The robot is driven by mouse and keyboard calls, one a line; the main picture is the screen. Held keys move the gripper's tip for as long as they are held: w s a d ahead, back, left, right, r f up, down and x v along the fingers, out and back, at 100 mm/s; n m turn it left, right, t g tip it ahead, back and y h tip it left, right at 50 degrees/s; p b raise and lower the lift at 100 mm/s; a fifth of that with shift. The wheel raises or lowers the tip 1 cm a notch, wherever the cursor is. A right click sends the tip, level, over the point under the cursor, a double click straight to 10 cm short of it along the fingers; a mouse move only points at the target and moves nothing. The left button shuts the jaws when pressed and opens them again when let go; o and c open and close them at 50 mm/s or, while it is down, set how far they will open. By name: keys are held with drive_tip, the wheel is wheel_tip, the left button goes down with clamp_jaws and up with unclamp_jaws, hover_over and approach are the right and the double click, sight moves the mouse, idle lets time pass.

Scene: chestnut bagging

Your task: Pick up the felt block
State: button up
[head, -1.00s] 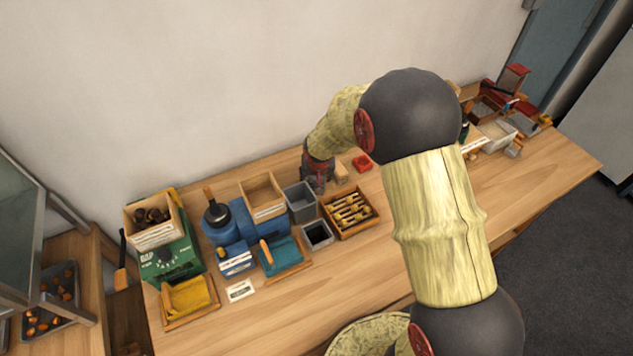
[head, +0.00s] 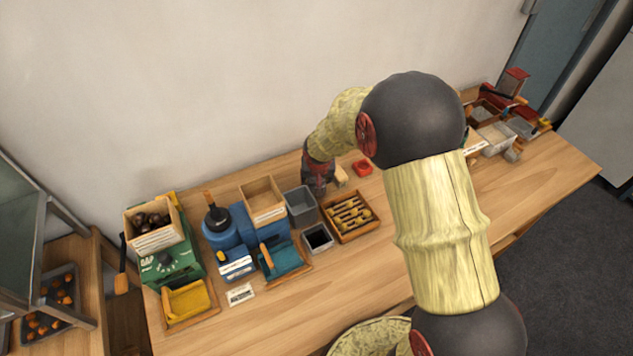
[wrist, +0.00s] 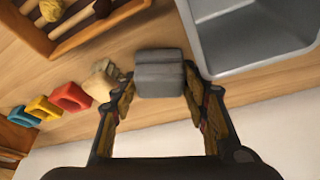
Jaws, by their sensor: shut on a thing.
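The felt block (wrist: 159,72) is a small grey block with a lengthwise groove. In the wrist view it sits between the two fingers of my gripper (wrist: 160,88), which are shut on its sides. In the head view my gripper (head: 318,180) is low at the back of the table, just right of the grey bin. The block is hidden there by the gripper. I cannot tell whether the block touches the table.
The grey bin (head: 301,200) stands close beside the gripper; its rim (wrist: 205,72) is near the block. A wooden tray of brushes (head: 351,217) lies in front. A pale piece (wrist: 101,84) and red piece (wrist: 70,97) are nearby.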

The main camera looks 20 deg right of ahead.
drive_tip(key=s+d+r+p, duration=0.2)
drive_tip(key=s+r+p, duration=0.1)
drive_tip(key=s+r, duration=0.9)
drive_tip(key=shift+s+d, duration=0.35)
drive_tip(key=shift+s, duration=0.55)
drive_tip(key=o, duration=0.8)
drive_tip(key=shift+c, duration=0.2)
drive_tip(key=c, duration=0.8)
drive_tip(key=shift+f, duration=0.1)
